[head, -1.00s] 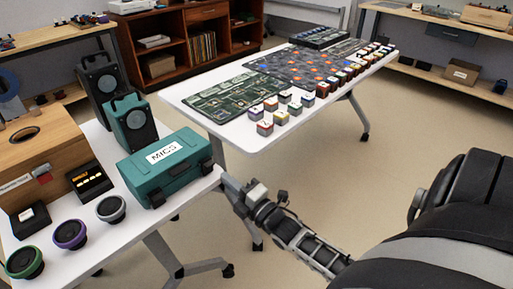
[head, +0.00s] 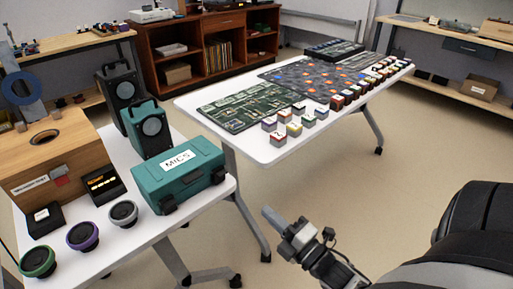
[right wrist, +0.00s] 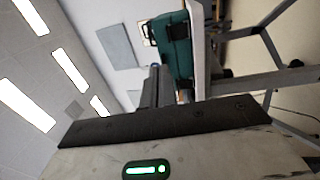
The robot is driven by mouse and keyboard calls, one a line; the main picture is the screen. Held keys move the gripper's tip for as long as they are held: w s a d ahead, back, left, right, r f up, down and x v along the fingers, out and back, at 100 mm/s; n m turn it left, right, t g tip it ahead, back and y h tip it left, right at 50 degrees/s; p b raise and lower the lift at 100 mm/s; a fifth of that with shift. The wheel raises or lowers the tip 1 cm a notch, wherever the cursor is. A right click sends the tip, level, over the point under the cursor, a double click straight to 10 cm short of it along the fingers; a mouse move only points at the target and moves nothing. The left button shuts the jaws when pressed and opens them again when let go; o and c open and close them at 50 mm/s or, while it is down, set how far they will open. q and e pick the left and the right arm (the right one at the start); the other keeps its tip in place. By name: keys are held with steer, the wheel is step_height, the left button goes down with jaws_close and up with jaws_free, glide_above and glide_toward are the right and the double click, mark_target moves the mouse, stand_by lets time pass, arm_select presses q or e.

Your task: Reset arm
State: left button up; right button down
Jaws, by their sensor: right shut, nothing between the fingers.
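My right gripper (head: 268,213) hangs over the floor, to the right of the left table's front edge and apart from it. It is shut with nothing held. In the right wrist view its dark fingers (right wrist: 155,85) stand together, with the teal MICS case (right wrist: 180,45) beyond them. That teal case (head: 180,172) sits closed on the left table (head: 150,222). My left gripper is in neither view.
The second white table (head: 270,152) holds circuit boards (head: 250,101) and several small blocks (head: 294,129). Floor (head: 340,195) is clear to the right.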

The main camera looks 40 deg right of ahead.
steer(key=s+a+f+m+g, duration=0.1)
steer(key=s+a+m+g, duration=0.1)
steer(key=a+m, duration=0.3)
steer(key=s+a+f+m+g+y, duration=0.1)
steer(key=s+a+f+m+g, duration=0.1)
steer(key=a+m+g, duration=0.2)
steer(key=s+a+f+m+g, duration=0.2)
steer(key=a+m+g, duration=0.1)
steer(key=a+m, duration=0.4)
steer(key=shift+a+f+m+y, duration=0.15)
steer(key=shift+a+m+y, duration=0.25)
steer(key=shift+a, duration=0.05)
